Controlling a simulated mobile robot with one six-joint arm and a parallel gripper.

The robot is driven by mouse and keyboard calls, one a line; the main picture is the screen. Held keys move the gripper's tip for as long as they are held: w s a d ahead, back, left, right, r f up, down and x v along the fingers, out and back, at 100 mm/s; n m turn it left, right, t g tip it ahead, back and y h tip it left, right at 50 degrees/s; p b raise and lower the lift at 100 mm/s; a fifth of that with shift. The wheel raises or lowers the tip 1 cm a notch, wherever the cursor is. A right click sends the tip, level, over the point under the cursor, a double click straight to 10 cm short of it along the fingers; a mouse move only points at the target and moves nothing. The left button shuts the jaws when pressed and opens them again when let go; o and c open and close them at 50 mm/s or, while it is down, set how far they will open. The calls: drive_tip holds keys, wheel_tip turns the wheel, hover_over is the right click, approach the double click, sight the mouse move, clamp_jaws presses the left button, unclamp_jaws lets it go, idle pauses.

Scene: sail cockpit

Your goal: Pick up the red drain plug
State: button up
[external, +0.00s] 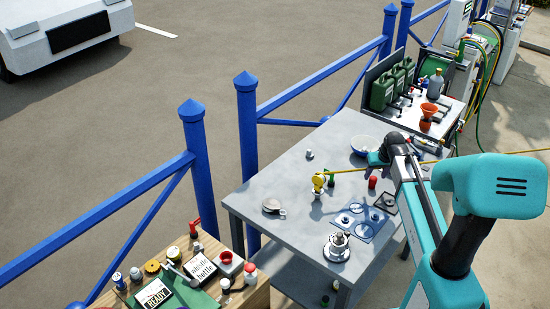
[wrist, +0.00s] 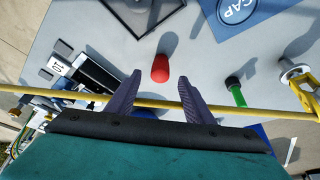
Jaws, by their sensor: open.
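The red drain plug (wrist: 160,68) stands on the grey table in the wrist view, just beyond and between my fingertips. It also shows in the external view (external: 372,182) as a small red piece near the table's right side. My gripper (wrist: 158,82) is open, with its two dark fingers spread apart and nothing between them. In the external view my gripper (external: 378,160) hangs over the far right part of the table, close to the plug. A yellow rod or hose crosses the wrist view behind the fingers.
A green-capped item (wrist: 236,92) and a yellow fitting (wrist: 300,85) stand right of the plug in the wrist view. A blue mat marked CAP (wrist: 240,12) and a dark-framed square (wrist: 142,12) lie beyond it. A blue-white bowl (external: 364,145) sits near my gripper.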

sight(374, 178)
drive_tip(key=shift+f, duration=0.2)
idle(0.3)
drive_tip(key=shift+p+x, duration=0.9)
drive_tip(key=shift+x, duration=1.55)
drive_tip(key=c, duration=1.1)
